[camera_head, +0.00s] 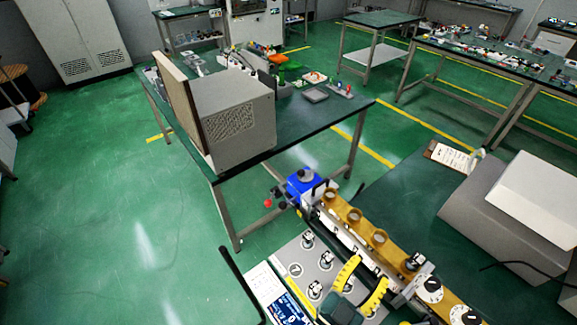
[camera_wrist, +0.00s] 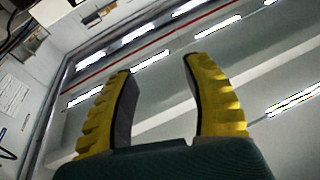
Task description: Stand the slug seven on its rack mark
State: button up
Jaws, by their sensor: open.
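My gripper (camera_head: 371,268) has its two yellow fingers spread and empty, above the bench in the lower middle of the head view. The wrist view shows the open fingers (camera_wrist: 157,66) with only ceiling and wall beyond them. To its left a light grey plate (camera_head: 283,254) carries several small dark-and-silver upright pieces, one of them a stub (camera_head: 327,258). A round mark (camera_head: 295,270) shows on this plate. I cannot read which piece is slug seven or which mark is its own; my gripper may hide part of the plate.
A brass-coloured bar (camera_head: 358,217) with round openings runs beside my gripper, with a blue block (camera_head: 300,184) at its far end. A printed sheet (camera_head: 274,298) lies at the front left. Green bench top shows between.

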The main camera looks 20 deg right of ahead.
jog(key=w+a+r+n+t+y, duration=0.1)
jog(key=w+a+r+t, duration=0.1)
jog(key=r+t, duration=0.3)
jog(key=w+a+r+n+t, duration=0.2)
jog(key=w+a+r, duration=0.1)
jog(key=r, duration=0.4)
jog(key=w+a+r+n+t+y, duration=0.1)
jog(key=w+a+r+t, duration=0.1)
jog(key=r+t, duration=0.3)
jog(key=a+r+n+t+y, duration=0.3)
jog(key=a+r+n+y, duration=1.1)
jog(key=r+y, duration=0.4)
jog(key=shift+a+r+n+y, duration=0.15)
jog(key=shift+a+n+y, duration=0.35)
jog(key=shift+y, duration=0.6)
jog(key=shift+o, duration=1.2)
jog(key=m+h, duration=0.1)
jog(key=s+d+m+g+h, duration=0.1)
jog(key=m, duration=0.1)
jog(key=s+d+m+h, duration=0.1)
jog(key=h, duration=0.1)
jog(key=shift+s+d+r+m+g, duration=0.2)
jog(key=shift+d+m+g, duration=0.1)
jog(key=shift+g, duration=0.1)
jog(key=shift+f, duration=0.1)
